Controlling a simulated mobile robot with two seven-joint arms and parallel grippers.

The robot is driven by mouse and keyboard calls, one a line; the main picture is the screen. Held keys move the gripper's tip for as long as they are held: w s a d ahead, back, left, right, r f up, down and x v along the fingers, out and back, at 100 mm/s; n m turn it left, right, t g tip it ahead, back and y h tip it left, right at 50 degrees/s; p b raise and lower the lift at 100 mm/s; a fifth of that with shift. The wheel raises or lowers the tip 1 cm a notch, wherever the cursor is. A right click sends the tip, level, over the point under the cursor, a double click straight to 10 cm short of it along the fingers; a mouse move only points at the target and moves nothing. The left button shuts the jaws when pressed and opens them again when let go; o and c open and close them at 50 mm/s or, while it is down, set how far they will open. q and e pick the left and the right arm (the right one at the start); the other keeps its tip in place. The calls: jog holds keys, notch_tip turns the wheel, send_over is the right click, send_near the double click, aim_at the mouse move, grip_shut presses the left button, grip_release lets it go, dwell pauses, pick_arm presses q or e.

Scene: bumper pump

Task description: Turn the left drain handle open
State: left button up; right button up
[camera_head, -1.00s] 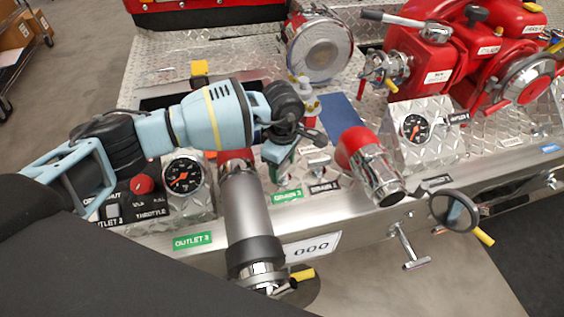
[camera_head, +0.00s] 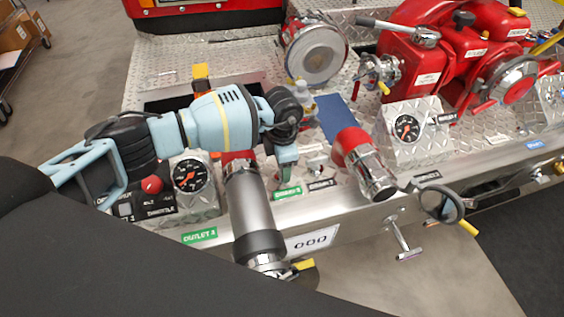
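My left arm reaches in from the left over the steel panel. Its gripper (camera_head: 284,170) points down behind the green drain label (camera_head: 287,193). The left drain handle is hidden by this gripper, so I cannot tell whether the fingers are closed on it. The other drain handle, a small silver knob (camera_head: 318,163), stands just to the right behind a dark label (camera_head: 322,184). It is apart from the gripper. My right gripper is not in view.
A grey outlet pipe (camera_head: 250,205) stands close in front of my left gripper. A red and chrome outlet (camera_head: 365,165) is to the right. Gauges (camera_head: 187,175) and (camera_head: 407,128) flank the area. A black handwheel (camera_head: 441,204) juts from the front edge.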

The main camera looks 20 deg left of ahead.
pick_arm(q)
jog(key=shift+n, duration=0.3)
jog(key=o, duration=1)
jog(key=shift+r, duration=3.95)
jog(key=shift+s+f, duration=0.1)
